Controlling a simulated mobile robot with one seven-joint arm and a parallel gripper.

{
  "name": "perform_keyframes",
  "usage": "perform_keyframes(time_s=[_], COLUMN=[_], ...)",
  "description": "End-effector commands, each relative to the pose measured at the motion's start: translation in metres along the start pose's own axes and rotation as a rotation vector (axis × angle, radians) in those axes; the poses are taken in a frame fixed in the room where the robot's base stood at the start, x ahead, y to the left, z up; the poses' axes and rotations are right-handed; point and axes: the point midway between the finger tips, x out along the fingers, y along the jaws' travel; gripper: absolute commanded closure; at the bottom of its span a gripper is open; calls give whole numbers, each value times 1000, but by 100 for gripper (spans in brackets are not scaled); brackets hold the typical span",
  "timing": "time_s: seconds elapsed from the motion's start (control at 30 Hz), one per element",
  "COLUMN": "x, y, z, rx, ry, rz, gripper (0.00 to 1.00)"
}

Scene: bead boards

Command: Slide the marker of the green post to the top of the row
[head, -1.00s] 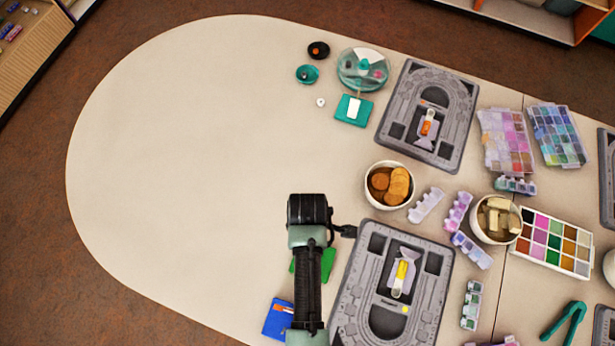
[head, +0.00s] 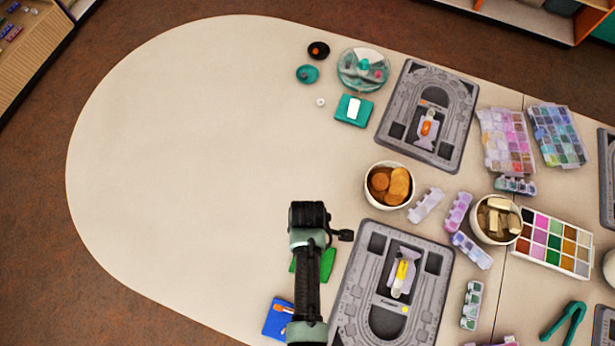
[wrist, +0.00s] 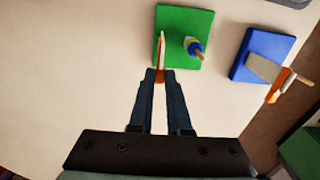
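An orange marker (wrist: 160,76) is at the near end of the strip. My gripper (wrist: 160,74) has its two dark fingertips close on either side of the orange marker, with no clear gap seen. In the head view, part of the green base (head: 327,265) shows beside my arm, which hides the rest and the marker.
A blue base (wrist: 262,55) with a similar strip and an orange piece stands to the right in the wrist view. A grey bead board (head: 345,310) lies right of my arm in the head view. A bowl (head: 372,196) stands beyond it. The table's left side is clear.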

Motion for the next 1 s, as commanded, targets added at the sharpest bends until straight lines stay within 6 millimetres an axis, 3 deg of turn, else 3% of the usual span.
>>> perform_keyframes(time_s=[0.37,1.0], x=[1,20], y=[0,0], z=[0,0], rx=[0,0], ry=[0,0], rz=[0,0], gripper=[100,100])
